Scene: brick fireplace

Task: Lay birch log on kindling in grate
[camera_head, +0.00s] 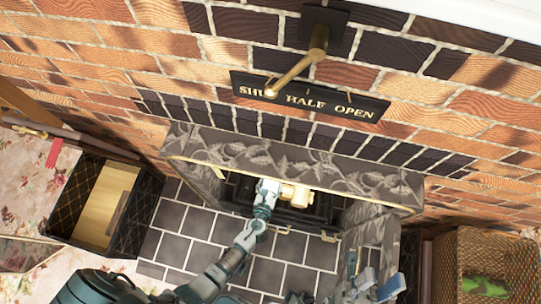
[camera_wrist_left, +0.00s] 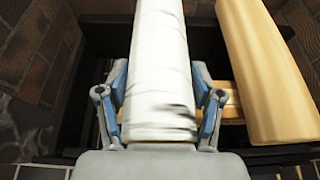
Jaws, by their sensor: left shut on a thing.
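The white birch log (camera_wrist_left: 160,60) lies between the two fingers of my left gripper (camera_wrist_left: 160,100), which is shut on it. In the head view my left gripper (camera_head: 266,197) reaches into the fireplace opening, over the black grate (camera_head: 318,218). A pale bare log (camera_wrist_left: 255,75) lies beside the birch log, on its right. A small strip of kindling (camera_wrist_left: 233,98) shows below the two logs; most of it is hidden. I cannot tell whether the birch log touches it. My right gripper (camera_head: 379,282) is low at the right, empty, with its fingers apart.
The stone surround (camera_head: 290,155) frames the opening closely. Above it, a brass lever (camera_head: 295,75) points to SHUT on a black sign (camera_head: 340,105). A dark box (camera_head: 75,205) holding wood stands left; a wicker basket (camera_head: 495,255) stands right. The tiled hearth (camera_head: 180,235) has free room.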

